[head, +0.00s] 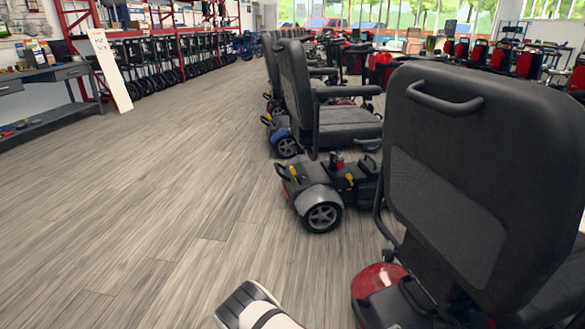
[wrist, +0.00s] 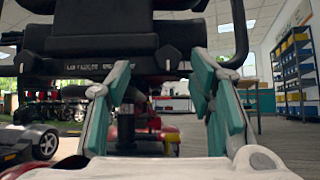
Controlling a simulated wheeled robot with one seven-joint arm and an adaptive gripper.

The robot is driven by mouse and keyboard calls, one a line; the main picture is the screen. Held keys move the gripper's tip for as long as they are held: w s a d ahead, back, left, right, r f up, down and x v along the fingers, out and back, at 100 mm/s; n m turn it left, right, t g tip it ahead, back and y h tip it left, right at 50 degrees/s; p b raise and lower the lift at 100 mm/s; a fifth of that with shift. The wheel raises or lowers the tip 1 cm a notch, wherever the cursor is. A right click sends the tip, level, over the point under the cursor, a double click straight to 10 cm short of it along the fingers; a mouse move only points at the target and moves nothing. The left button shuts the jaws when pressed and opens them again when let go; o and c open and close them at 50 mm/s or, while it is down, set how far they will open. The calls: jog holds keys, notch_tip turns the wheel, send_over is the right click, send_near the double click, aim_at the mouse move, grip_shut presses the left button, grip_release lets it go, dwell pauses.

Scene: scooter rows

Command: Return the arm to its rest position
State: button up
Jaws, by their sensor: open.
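My gripper (wrist: 160,76) shows in the wrist view, with its two teal-padded fingers well apart and nothing held between them. Beyond the fingers is the dark seat (wrist: 100,45) of a scooter, with a lettered strip along its lower edge. A red scooter body (wrist: 137,130) shows low between the fingers. In the head view a white and black part of my arm (head: 258,308) shows at the bottom edge, on the left of the nearest scooter. The gripper itself is not clear in that view.
The nearest black scooter seat (head: 470,170) fills the right of the head view, above a red body (head: 378,277). Another scooter (head: 322,212) stands beyond it in a row. The wooden floor (head: 150,200) on the left is open. A workbench (head: 45,75) and racks line the far left.

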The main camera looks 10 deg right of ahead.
jog(key=s+a+r+m+g+y, duration=0.1)
jog(key=a+r+m+g+y, duration=0.1)
jog(key=r+m+g+y, duration=0.7)
jog(key=s+a+r+m+g+y, duration=0.1)
jog(key=r+m+g+y, duration=0.4)
jog(key=r, duration=0.8)
jog(key=s+a+r+m+t+y+p, duration=0.1)
jog(key=s+a+r+m+t+y, duration=0.2)
jog(key=s+r+t+y, duration=0.4)
jog(key=s+a+r+m+t+y, duration=0.2)
jog(key=s+a+r+t+y, duration=0.25)
jog(key=s, duration=0.45)
notch_tip(320, 180, up, 41)
jog(key=d+t+p, duration=0.1)
jog(key=t+p, duration=0.2)
jog(key=p, duration=3.5)
jog(key=shift+s+d, duration=0.15)
jog(key=shift+d, duration=0.15)
jog(key=shift+t, duration=0.25)
